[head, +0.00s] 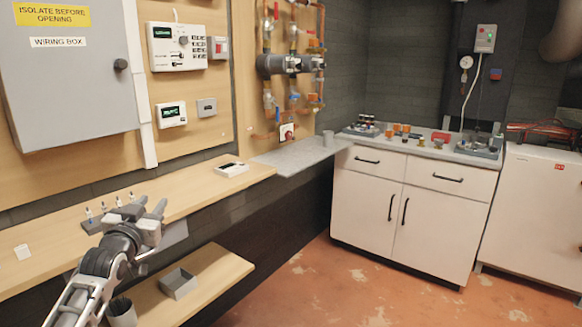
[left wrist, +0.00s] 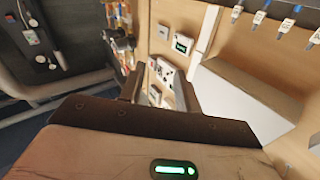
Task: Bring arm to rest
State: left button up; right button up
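My left arm comes in from the lower left of the head view. Its gripper (head: 151,204) is over the upper wooden shelf, in front of the board. In the left wrist view the two fingers of this gripper (left wrist: 160,90) stand apart. Only the distant board and its devices show between them, so it is open and empty. My right arm and right gripper are in neither view.
The upper shelf (head: 205,187) carries a rack of small screwdriver-like tools (head: 105,213) beside my gripper and a white device (head: 232,169). A grey tray (head: 178,283) sits on the lower shelf (head: 213,270). White cabinets (head: 405,215) stand farther right, with clear floor (head: 330,280) before them.

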pick_arm(q)
jog(key=s+d+f+m+g+h, duration=0.1)
jog(key=s+d+f+g, duration=0.25)
jog(key=s+f, duration=0.5)
jog(key=s+d+f+m+g, duration=0.15)
jog(key=s+d+f, duration=0.35)
jog(key=f, duration=0.7)
jog(key=s+d+f+g+h, duration=0.1)
jog(key=s+d+f, duration=0.1)
jog(key=s, duration=0.6)
jog(key=s+d+f+n+g, duration=0.1)
jog(key=s+d+f, duration=0.1)
jog(key=s+d, duration=0.3)
jog(key=s+d+f+g+h, duration=0.1)
jog(key=s+d+f, duration=0.1)
jog(key=s, duration=0.9)
jog(key=shift+s+d+f+n+h, duration=0.15)
jog(key=shift+s+d+n+h, duration=0.2)
jog(key=shift+d, duration=0.3)
jog(key=shift+w, duration=0.15)
